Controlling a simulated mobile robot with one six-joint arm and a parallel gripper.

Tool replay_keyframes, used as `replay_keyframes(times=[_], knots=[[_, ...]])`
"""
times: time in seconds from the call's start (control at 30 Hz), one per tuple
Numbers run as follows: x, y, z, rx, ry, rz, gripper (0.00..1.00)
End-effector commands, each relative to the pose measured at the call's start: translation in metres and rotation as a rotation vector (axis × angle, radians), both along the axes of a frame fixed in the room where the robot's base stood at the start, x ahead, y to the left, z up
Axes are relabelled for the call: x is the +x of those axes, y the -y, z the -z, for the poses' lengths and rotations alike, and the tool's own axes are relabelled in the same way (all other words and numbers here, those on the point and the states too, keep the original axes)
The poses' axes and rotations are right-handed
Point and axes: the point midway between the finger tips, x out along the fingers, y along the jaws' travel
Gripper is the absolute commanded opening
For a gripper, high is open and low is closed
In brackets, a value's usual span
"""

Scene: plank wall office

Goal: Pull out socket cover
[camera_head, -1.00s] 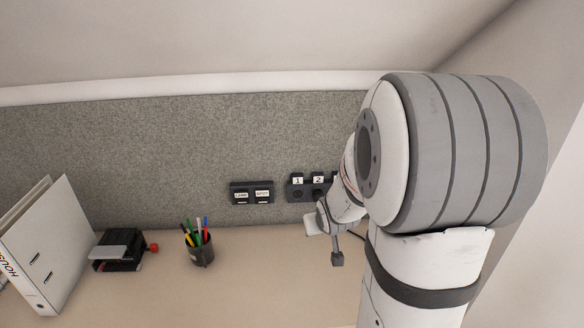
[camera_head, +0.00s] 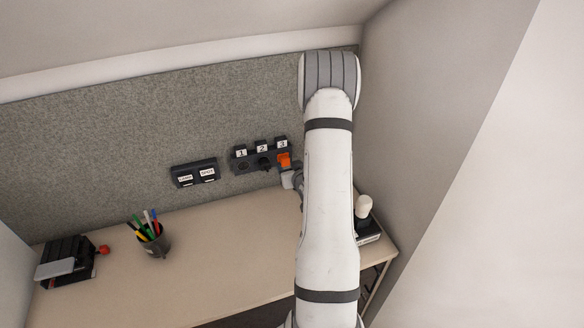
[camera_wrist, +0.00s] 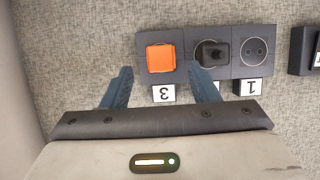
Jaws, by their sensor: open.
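An orange socket cover (camera_wrist: 161,57) sits on the socket labelled 3 at the end of a dark socket panel (camera_wrist: 231,80) on the grey fabric wall. The orange cover also shows in the head view (camera_head: 284,160), partly beside my arm. My gripper (camera_wrist: 160,80) is open and empty in the wrist view, its two blue-grey fingers on either side of the cover's column, with their tips near its lower edge. I cannot tell whether they touch anything. In the head view the fingers are mostly hidden. The middle socket holds a black plug (camera_wrist: 213,53); socket 1 (camera_wrist: 254,52) is empty.
A labelled switch panel (camera_head: 194,173) is left of the sockets. A pen cup (camera_head: 154,242) and a black device with a red knob (camera_head: 68,262) stand on the desk (camera_head: 225,255). A white-topped object (camera_head: 363,206) stands right of my arm, near the side wall.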

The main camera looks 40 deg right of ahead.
Motion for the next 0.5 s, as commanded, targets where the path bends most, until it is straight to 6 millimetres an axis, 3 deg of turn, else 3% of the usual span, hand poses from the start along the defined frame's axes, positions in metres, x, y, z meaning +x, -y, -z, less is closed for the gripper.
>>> replay_keyframes(times=[0.23,0.5], knots=[[0.031,0.007,0.011,0.0,-0.001,-0.002,0.55],[0.04,0.009,0.016,0.0,-0.001,-0.002,0.55]])
